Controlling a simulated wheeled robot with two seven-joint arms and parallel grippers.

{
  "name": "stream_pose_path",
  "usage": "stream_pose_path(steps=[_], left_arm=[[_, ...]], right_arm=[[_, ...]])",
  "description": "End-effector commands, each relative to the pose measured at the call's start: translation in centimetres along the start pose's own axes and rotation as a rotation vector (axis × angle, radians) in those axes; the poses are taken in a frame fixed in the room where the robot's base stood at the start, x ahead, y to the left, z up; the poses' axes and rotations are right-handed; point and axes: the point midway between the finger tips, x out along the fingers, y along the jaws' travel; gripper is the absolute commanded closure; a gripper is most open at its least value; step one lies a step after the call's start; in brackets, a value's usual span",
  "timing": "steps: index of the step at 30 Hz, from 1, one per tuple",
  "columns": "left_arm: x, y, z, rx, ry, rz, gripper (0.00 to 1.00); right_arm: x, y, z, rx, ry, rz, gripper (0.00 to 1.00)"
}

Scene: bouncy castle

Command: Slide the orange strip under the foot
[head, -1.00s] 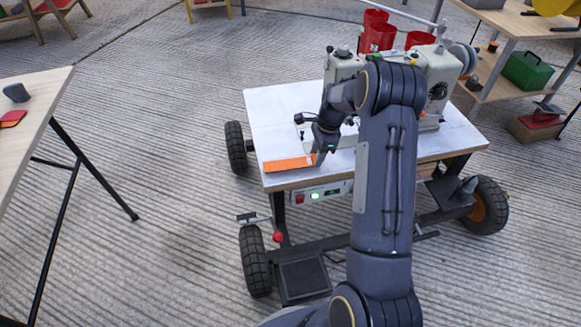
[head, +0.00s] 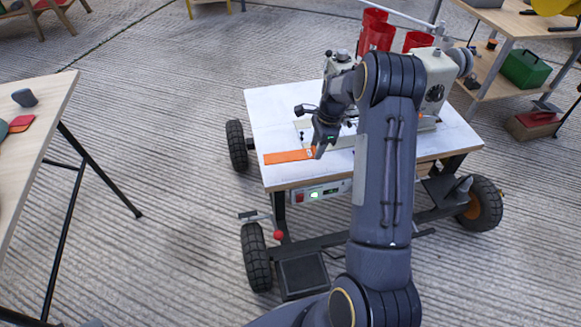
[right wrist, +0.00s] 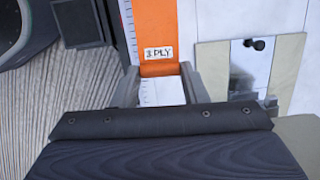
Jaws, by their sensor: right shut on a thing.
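The orange strip (head: 288,156) lies flat near the front left of the white sewing table (head: 270,107). In the right wrist view the strip (right wrist: 158,28) bears a "3 PLY" label and runs away from my fingers. My right gripper (head: 318,150) is at the strip's right end and is shut on it; it also shows in the right wrist view (right wrist: 160,80). The sewing machine (head: 436,75) stands behind my arm, to the right of the strip. Its foot is hidden by my gripper and arm. My left gripper is not in view.
A wooden table (head: 35,125) with coloured patches is at the left. A shelf with a green box (head: 526,69) is at the back right.

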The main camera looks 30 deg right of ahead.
Motion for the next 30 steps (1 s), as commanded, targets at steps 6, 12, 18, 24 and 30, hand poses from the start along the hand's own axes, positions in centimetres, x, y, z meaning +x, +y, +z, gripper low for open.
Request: stream_pose_path(steps=[6,12,18,24,30], left_arm=[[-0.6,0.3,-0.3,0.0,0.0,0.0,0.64],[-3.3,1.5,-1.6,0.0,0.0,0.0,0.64],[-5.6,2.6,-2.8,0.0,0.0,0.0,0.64],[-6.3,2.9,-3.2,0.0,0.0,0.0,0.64],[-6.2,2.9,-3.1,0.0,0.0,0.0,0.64]], right_arm=[[-0.3,0.3,-0.6,0.087,0.003,-0.013,0.73],[-1.2,2.2,-3.9,0.564,0.015,-0.093,0.73],[-2.0,5.0,-8.1,1.138,0.013,-0.213,0.73],[-2.3,6.7,-10.2,1.416,0.004,-0.281,0.73],[-2.0,7.1,-10.8,1.492,0.0,-0.303,0.73]])
